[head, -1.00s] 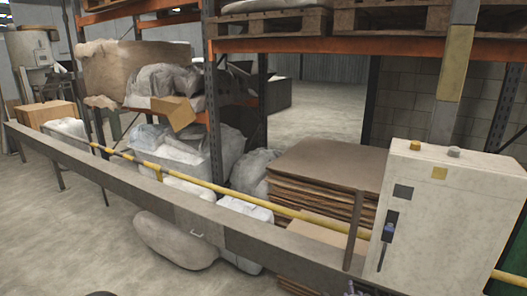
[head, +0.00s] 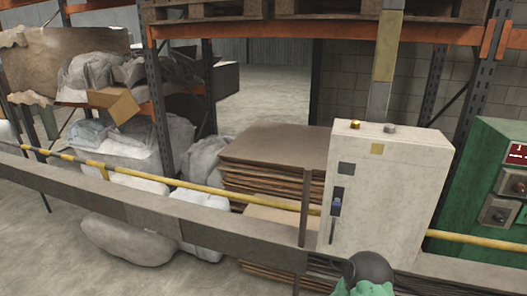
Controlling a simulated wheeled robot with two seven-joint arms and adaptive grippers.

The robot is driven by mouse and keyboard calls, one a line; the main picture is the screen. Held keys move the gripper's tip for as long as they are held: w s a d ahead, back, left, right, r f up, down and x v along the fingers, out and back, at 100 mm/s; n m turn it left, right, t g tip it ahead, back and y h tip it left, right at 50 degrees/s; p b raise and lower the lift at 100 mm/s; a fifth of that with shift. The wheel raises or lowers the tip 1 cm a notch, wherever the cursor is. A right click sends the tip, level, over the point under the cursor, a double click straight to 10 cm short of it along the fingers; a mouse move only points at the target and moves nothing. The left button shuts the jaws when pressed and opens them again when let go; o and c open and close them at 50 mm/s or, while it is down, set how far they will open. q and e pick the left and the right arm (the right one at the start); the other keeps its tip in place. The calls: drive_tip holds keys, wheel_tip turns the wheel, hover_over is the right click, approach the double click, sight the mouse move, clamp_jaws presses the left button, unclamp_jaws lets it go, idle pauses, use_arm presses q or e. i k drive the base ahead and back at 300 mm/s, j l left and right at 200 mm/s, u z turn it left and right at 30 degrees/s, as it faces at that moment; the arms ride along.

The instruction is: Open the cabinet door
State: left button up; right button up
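The cabinet (head: 400,185) is an off-white box standing behind the grey rail at the right of the head view. Its front door looks shut. A dark upright handle plate (head: 337,203) with a small blue part is near the door's left edge, below a dark square label. A yellow label and two knobs are at its top. A dark rounded shape with green below it (head: 368,268) shows at the bottom edge, in front of the cabinet's lower part; it may be part of my arm. No gripper fingers are visible, so neither gripper can be made out.
A grey rail (head: 150,215) with a yellow pipe (head: 200,187) runs across the front. Stacked cardboard sheets (head: 275,150) stand left of the cabinet. A green machine (head: 490,185) stands to its right. Shelving holds bags and boxes at left.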

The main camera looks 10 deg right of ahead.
sight(389, 192)
drive_tip(key=z, duration=1.3)
